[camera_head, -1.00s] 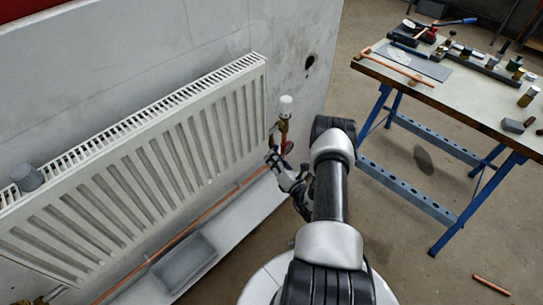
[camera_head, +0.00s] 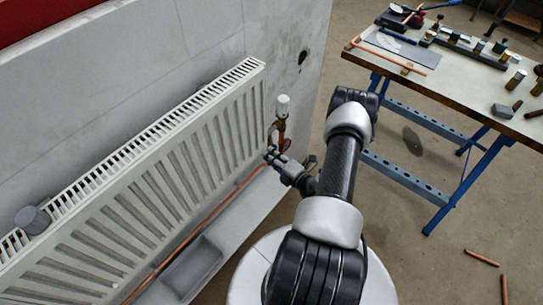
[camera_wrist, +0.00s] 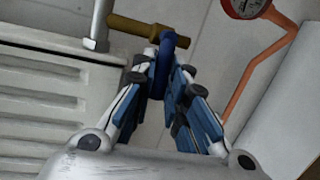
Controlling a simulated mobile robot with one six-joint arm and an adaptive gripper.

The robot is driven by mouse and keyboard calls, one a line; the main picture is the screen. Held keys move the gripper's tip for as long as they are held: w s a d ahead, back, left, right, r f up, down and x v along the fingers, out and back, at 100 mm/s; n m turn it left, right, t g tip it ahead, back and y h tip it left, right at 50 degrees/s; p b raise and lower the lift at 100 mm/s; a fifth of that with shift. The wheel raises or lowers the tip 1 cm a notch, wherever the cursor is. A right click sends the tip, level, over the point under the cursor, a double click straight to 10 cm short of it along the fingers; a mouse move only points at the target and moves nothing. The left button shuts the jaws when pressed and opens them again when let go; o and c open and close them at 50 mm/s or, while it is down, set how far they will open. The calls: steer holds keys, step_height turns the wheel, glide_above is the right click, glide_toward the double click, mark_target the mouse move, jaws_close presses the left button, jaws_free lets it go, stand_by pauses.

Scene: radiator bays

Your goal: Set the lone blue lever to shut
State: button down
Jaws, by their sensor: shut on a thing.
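The blue lever (camera_wrist: 162,68) shows in the wrist view on a brass valve body (camera_wrist: 145,27) beside the radiator's right end. It points down in the picture, away from the brass body. My gripper (camera_wrist: 167,78) is closed around it, with blue-padded fingers on both sides that hide part of it. In the head view my gripper (camera_head: 270,155) is at the pipework below a white valve head (camera_head: 283,105). The lever is too small and covered to make out there.
The white radiator (camera_head: 150,190) is close on the left. A red gauge (camera_wrist: 245,6) on a copper pipe (camera_wrist: 257,65) sits right of the valve. A workbench (camera_head: 455,85) with tools stands at the right. Copper pieces (camera_head: 482,257) lie on the floor.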

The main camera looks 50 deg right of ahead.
steer(key=shift+r+m, duration=0.15)
steer(key=shift+m, duration=0.25)
steer(key=c, duration=1.6)
jaws_free()
steer(key=s, duration=0.2)
steer(key=s+r, duration=0.1)
steer(key=s, duration=0.4)
steer(key=shift+s+a+r, duration=0.3)
steer(key=shift+s+a, duration=0.1)
